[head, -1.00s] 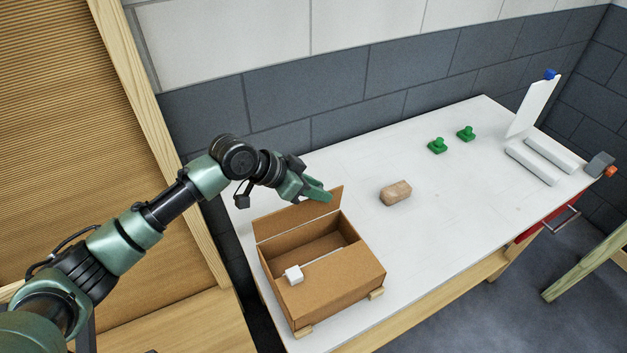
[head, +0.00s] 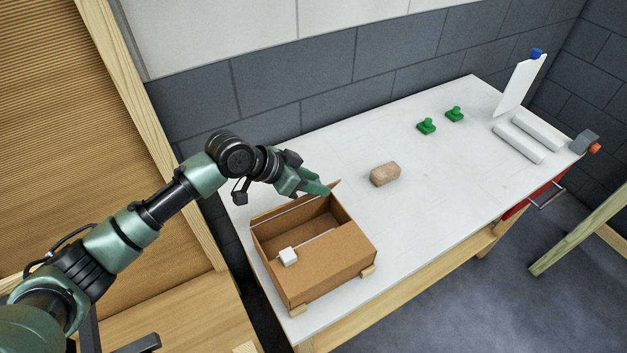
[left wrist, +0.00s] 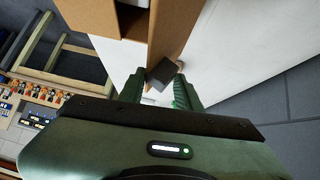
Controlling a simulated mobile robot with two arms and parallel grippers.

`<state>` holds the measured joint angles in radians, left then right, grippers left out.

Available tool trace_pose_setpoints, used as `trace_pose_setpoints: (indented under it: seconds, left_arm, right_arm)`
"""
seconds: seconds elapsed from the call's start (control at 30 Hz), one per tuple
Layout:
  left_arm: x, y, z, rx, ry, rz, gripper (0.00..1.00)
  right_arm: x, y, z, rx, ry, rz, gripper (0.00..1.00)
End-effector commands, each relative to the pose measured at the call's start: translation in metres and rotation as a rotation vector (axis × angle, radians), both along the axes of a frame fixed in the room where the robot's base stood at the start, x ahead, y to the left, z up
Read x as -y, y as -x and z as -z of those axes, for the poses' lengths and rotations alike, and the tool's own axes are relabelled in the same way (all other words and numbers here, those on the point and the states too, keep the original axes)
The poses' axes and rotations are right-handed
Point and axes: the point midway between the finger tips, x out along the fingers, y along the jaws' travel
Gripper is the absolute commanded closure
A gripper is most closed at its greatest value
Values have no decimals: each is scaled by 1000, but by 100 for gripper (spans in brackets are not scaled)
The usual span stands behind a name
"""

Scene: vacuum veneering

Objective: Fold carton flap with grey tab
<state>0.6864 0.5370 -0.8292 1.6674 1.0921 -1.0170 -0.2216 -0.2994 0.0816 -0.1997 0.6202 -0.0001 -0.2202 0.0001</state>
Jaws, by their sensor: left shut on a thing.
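An open brown carton (head: 330,262) stands on the white table, with its front flap closed over the near part and a white tab (head: 288,257) on that flap. Its back flap (head: 334,186) shows as a thin, nearly edge-on strip at the far rim. My left gripper (head: 322,189) is at the right end of this flap. In the left wrist view, the grey tab (left wrist: 162,74) sits between the fingertips of my left gripper (left wrist: 160,88), against brown cardboard (left wrist: 172,22). The grey tab is hidden in the head view. My right gripper is out of view.
A tan block (head: 385,174) lies right of the carton on the white table (head: 440,180). Two green knobbed pieces (head: 427,126), white bars (head: 520,143) and an upright white panel (head: 520,84) are farther back. Small wooden blocks (head: 367,271) sit at the carton's base.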

Motion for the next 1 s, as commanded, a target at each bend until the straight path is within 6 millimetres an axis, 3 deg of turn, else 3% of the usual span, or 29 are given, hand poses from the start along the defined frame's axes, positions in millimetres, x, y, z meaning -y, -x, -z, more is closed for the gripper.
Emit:
trace_pose_setpoints:
  seconds: [0.03,0.43,0.8,1.0]
  left_arm:
    - [3,6,6,-21,0,7,58]
    - [-3,3,-1,-5,0,2,56]
    - [-38,25,-41,-7,-2,4,56]
    - [-45,31,-51,-10,-1,6,56]
  right_arm:
    - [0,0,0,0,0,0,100]
    - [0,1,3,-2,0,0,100]
    - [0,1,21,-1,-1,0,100]
    - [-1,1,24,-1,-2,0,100]
